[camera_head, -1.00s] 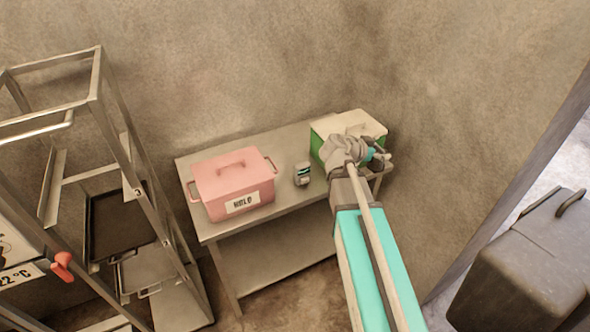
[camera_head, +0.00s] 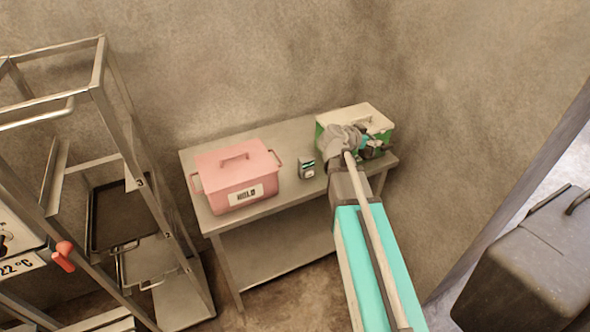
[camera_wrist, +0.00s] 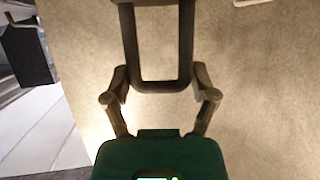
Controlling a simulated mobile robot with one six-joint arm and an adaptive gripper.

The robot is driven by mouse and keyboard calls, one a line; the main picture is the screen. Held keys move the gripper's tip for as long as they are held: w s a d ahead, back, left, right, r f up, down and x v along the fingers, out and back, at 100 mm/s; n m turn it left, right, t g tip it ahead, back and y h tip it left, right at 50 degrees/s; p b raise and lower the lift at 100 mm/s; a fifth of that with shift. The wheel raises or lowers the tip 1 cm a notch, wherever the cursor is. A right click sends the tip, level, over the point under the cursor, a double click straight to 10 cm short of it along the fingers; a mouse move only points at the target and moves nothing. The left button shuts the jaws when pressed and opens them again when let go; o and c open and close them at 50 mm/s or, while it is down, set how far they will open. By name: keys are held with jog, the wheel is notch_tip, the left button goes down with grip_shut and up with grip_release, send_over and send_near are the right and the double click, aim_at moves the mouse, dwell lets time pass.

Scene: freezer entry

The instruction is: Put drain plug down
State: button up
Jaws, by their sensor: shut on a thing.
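My gripper (camera_head: 374,151) is over the right end of the steel table, in front of the green cooler box with a pale lid (camera_head: 375,119), partly covering it. In the wrist view, the two dark finger links (camera_wrist: 160,85) reach up from a dark green body with a lit display. A dark U-shaped loop (camera_wrist: 160,86) shows between them. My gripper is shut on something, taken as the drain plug. The plug's own shape does not show clearly, and I cannot tell whether it touches the table.
The steel table (camera_head: 283,215) also bears a pink lidded box (camera_head: 230,172) at its left and a small device with a display (camera_head: 306,168) in the middle. A metal rack (camera_head: 125,110) stands at the left. A dark bin (camera_head: 520,270) is at the lower right.

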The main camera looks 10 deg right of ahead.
jog(key=w+a+f+n+t+y+b, duration=0.3)
jog(key=w+a+f+n+y+b, duration=0.2)
jog(key=w+a, duration=0.6)
jog(key=w+a+f+n+t+y+b, duration=0.3)
jog(key=w+a+f+n+y+b, duration=0.2)
jog(key=w+a, duration=0.6)
jog(key=shift+w+f+n+t, duration=0.3)
jog(key=shift+w+n+t, duration=0.15)
jog(key=shift+w, duration=0.8)
notch_tip(320, 180, down, 6)
jog(key=b, duration=0.6)
jog(key=shift+f, duration=0.15)
jog(key=shift+f+b, duration=1.9)
jog(key=shift+b, duration=0.2)
jog(key=shift+f, duration=0.1)
